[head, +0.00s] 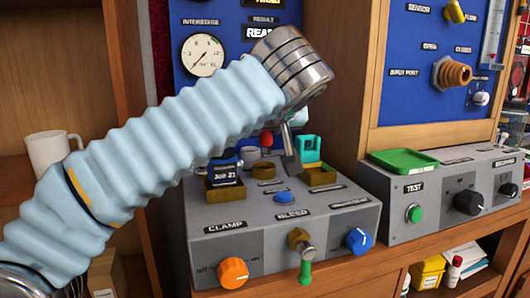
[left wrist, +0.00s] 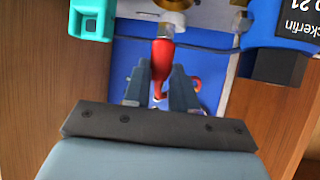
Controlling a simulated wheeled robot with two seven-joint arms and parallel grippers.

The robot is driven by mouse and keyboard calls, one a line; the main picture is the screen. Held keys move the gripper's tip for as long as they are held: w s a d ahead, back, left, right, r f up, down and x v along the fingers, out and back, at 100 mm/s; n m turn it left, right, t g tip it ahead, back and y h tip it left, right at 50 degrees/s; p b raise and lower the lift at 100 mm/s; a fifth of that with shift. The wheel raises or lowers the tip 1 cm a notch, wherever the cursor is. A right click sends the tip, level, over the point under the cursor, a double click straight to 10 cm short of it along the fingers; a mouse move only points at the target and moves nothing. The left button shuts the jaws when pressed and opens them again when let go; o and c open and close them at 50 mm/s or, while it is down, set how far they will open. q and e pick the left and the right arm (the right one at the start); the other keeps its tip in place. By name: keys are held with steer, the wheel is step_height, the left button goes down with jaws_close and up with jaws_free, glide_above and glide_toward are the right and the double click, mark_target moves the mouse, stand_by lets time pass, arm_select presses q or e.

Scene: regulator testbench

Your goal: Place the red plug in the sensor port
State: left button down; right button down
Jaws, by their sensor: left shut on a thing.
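The red plug (left wrist: 161,62) shows in the left wrist view between the two fingers of my left gripper (left wrist: 161,85), which is shut on it. Its metal tip points up the picture towards a brass ring (left wrist: 174,4); whether they touch cannot be told. In the head view my left gripper (head: 290,150) reaches down over the back of the grey clamp box, partly hidden by its wrist. A small red part (head: 266,138) shows beside it. A SENSOR label (head: 419,8) is on the blue panel at upper right, near a yellow part (head: 454,11); the port itself is not clearly visible.
The clamp box (head: 330,215) carries brass sockets, a teal part (head: 308,148) and a dark-blue labelled part (head: 225,172) close to my gripper. A TEST box (head: 450,190) with a green tray (head: 403,162) stands right. A brown ribbed fitting (head: 452,73) sticks out of the panel.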

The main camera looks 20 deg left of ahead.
mark_target(266, 146)
arm_select(q)
steer(key=f, duration=0.2)
steer(key=w+f, duration=0.1)
steer(key=f, duration=0.1)
steer(key=shift+a+b, duration=0.35)
steer(key=shift+f, duration=0.2)
steer(key=shift+f, duration=0.2)
steer(key=c, duration=0.9)
jaws_free()
steer(key=shift+r, duration=0.1)
steer(key=shift+s+d+r, duration=0.15)
steer(key=shift+r, duration=0.1)
steer(key=v, duration=1.1)
steer(key=shift+s, duration=0.35)
